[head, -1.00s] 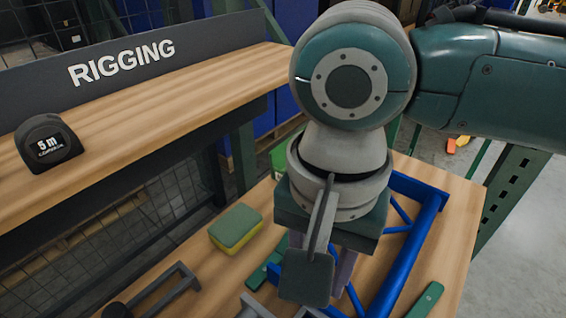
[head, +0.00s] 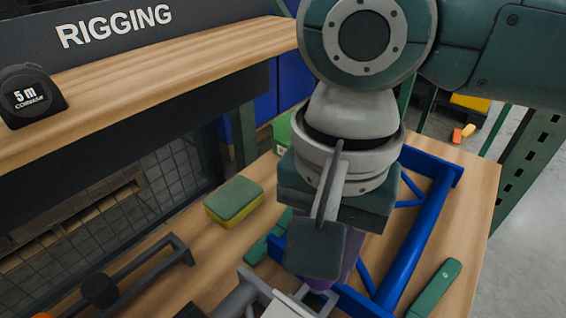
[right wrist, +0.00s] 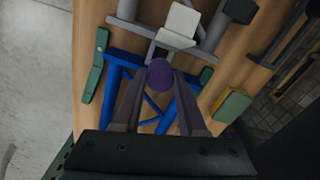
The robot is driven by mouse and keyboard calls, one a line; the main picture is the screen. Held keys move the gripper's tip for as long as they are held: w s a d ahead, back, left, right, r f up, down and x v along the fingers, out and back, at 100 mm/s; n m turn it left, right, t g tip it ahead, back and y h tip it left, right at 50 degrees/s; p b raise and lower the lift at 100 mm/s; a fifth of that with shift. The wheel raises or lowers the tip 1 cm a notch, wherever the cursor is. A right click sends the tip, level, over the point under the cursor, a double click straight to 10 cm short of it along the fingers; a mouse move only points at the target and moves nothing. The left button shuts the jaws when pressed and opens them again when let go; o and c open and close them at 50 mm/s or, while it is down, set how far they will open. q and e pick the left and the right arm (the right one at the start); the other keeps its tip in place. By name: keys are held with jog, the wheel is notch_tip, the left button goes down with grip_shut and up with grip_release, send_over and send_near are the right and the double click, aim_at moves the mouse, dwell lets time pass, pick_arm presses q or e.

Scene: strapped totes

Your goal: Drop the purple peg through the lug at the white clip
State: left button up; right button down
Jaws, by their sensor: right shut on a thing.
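My right gripper (head: 318,272) hangs over the wooden bench, with its arm coming in from the upper right. It is shut on the purple peg (right wrist: 160,75), whose round end shows between the fingertips in the right wrist view. In the head view only a sliver of the peg (head: 322,285) shows, below and behind the near finger. The white clip (right wrist: 181,20) lies just beyond the peg in the right wrist view; white-grey parts by it (head: 285,302) show at the bottom of the head view. I cannot make out the lug's hole clearly. My left gripper is not in view.
A blue tubular frame (head: 415,240) lies under and right of the gripper. A green-yellow sponge (head: 233,203), a grey handle bar (head: 150,262) and a green strip (head: 434,288) lie on the bench. A shelf (head: 150,75) with a tape measure (head: 31,95) stands at left.

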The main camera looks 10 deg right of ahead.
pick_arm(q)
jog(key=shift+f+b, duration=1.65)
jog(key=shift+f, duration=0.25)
pick_arm(e)
jog(key=shift+f, duration=1.4)
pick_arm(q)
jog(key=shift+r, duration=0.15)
pick_arm(e)
jog(key=shift+f, duration=1.4)
jog(key=shift+c, duration=2)
grip_release()
